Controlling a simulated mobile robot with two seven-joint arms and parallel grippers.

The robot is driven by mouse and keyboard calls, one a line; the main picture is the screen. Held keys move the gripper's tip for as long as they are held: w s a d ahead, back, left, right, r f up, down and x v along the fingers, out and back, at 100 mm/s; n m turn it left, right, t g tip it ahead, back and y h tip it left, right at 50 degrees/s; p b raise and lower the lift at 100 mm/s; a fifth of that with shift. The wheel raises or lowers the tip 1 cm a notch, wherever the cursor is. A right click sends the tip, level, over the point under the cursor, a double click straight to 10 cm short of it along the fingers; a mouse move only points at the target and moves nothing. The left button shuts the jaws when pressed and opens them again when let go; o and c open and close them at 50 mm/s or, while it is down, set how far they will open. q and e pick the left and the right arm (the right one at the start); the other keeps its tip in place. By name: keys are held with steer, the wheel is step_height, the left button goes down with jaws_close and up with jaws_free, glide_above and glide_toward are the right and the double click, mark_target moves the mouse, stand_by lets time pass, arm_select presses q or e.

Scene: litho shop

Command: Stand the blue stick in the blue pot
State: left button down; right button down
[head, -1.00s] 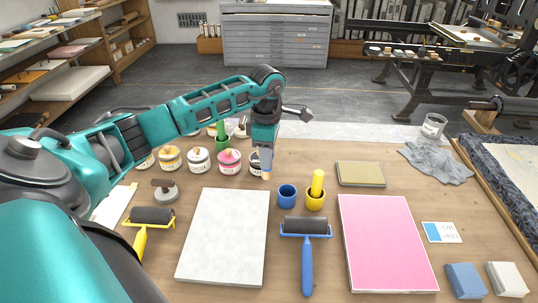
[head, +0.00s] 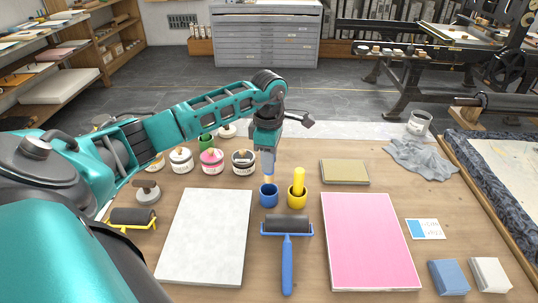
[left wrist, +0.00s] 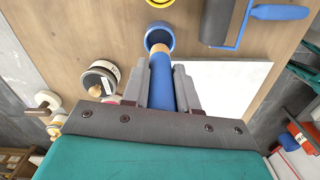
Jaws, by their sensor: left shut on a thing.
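My left gripper (head: 268,158) is shut on the blue stick and holds it over the blue pot (head: 269,196). In the left wrist view the blue stick (left wrist: 161,88) lies between the two grey fingers, with its tan end toward the blue pot (left wrist: 160,27). In the head view the fingers hide most of the stick; its tan end (head: 268,178) shows just above the pot's rim. I cannot tell whether the tip is inside the opening. The pot stands upright on the table. My right gripper is not in view.
A yellow pot (head: 297,201) with a yellow stick stands close to the right of the blue pot. A blue-handled roller (head: 287,226) lies in front. Several ink tins (head: 212,162) stand to the left. A pale slab (head: 206,235) and a pink slab (head: 369,240) flank the roller.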

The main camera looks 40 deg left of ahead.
mark_target(269, 177)
arm_select(q)
steer(key=shift+f+b, duration=2.35)
steer(key=shift+f, duration=1.05)
steer(key=c, duration=0.8)
jaws_free()
step_height(269, 177, up, 13)
steer(key=shift+p, duration=0.35)
